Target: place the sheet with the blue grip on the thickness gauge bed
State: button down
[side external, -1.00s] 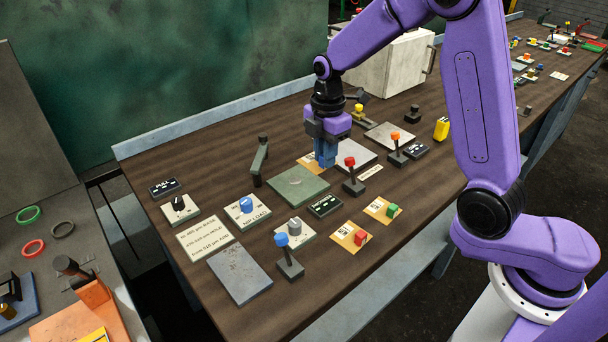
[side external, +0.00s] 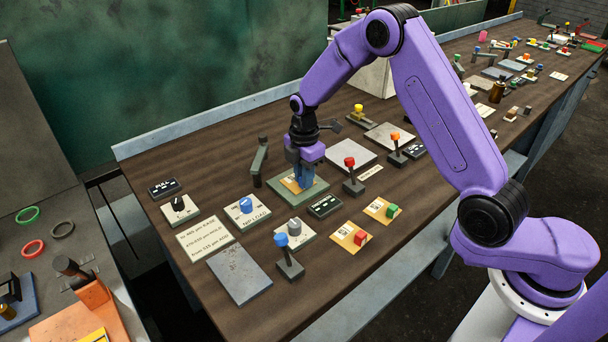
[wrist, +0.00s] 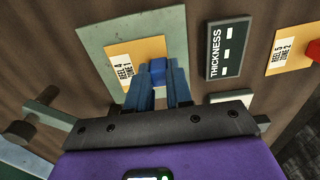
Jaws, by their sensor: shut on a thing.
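The yellow-orange sheet (side external: 290,184) has a blue grip, which shows in the wrist view (wrist: 158,70); its label there reads "REEL 4 ZONE 1". My gripper (side external: 303,181) is shut on the blue grip, with one finger on each side of it. The green-grey thickness gauge bed (side external: 313,191) is directly under the sheet, and its bare rim also shows in the wrist view (wrist: 108,30). The sheet lies within the bed's outline toward its back left. I cannot tell whether it touches the bed. My fingers hide part of the sheet.
A dark THICKNESS display (side external: 325,205) sits just in front of the bed. A red-knobbed lever (side external: 352,178) stands to the right and a dark post (side external: 260,160) to the back left. Two other yellow sheets, with a red grip (side external: 351,236) and a green grip (side external: 383,208), lie nearer.

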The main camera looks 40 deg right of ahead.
jog(key=shift+f, duration=0.1)
jog(key=c, duration=1)
grip_release()
notch_tip(320, 180, up, 12)
jog(key=s+a+r+m, duration=0.1)
jog(key=s+a+r, duration=0.25)
jog(key=s, duration=0.25)
jog(key=s+d+m, duration=0.1)
jog(key=s+d, duration=0.1)
jog(key=s, duration=0.7)
jog(key=s+d+m, duration=0.2)
jog(key=s, duration=0.8)
jog(key=s+d+m, duration=0.1)
jog(key=s+d, duration=0.2)
jog(key=s, duration=0.7)
jog(key=shift+s+f, duration=0.15)
jog(key=shift+f, duration=0.1)
